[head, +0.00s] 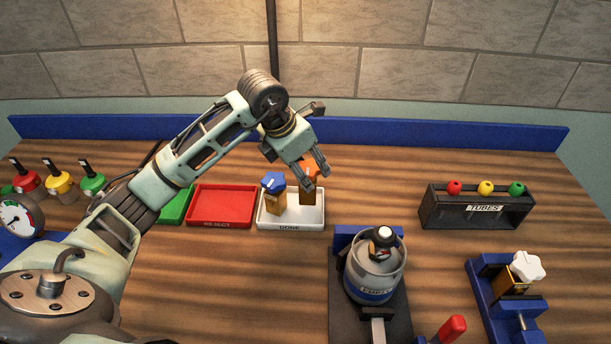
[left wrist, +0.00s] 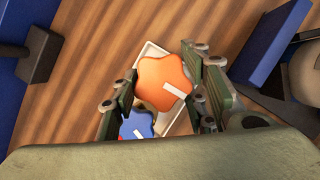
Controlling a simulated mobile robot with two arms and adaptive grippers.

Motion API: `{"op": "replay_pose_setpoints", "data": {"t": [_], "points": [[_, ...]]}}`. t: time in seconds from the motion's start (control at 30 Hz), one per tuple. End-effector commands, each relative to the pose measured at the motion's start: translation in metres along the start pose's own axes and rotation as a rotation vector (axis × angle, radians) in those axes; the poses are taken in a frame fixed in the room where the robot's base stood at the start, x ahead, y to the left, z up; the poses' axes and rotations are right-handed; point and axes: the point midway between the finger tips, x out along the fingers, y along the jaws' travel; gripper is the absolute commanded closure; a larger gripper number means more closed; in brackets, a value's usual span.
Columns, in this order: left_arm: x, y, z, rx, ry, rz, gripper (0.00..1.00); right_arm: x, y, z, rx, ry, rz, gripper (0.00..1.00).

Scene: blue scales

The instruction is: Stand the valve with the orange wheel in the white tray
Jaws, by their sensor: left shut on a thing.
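The valve with the orange wheel (head: 308,168) is upright, its brown body over the right part of the white tray (head: 291,224), which is marked DONE. I cannot tell whether its base touches the tray floor. My left gripper (head: 312,182) is shut on this valve from above, its fingers partly hiding the wheel. In the left wrist view the orange wheel (left wrist: 163,82) sits between the fingers, above the white tray (left wrist: 153,52). A valve with a blue wheel (head: 274,184) stands in the left part of the tray, close beside it. My right gripper is not in view.
A red tray (head: 222,221) and a green tray (head: 174,212) lie left of the white one.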

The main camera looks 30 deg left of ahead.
Motion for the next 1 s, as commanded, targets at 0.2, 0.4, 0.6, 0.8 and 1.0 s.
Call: {"op": "replay_pose_setpoints", "data": {"t": [0.2, 0.4, 0.6, 0.8, 1.0], "points": [[0.018, 0.001, -0.01, -0.001, 0.002, -0.003, 1.0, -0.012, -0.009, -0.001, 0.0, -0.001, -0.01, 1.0], [0.036, 0.001, -0.017, 0.0, -0.003, 0.0, 1.0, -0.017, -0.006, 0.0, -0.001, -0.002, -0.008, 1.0], [0.037, 0.002, -0.017, 0.001, -0.004, 0.001, 1.0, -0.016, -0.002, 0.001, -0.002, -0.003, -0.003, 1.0], [0.04, 0.001, -0.019, 0.0, 0.0, 0.0, 0.55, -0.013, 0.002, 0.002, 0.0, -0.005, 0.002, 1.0], [0.04, 0.001, -0.019, 0.0, 0.0, 0.0, 0.4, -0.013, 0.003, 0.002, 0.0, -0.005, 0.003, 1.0]]}}
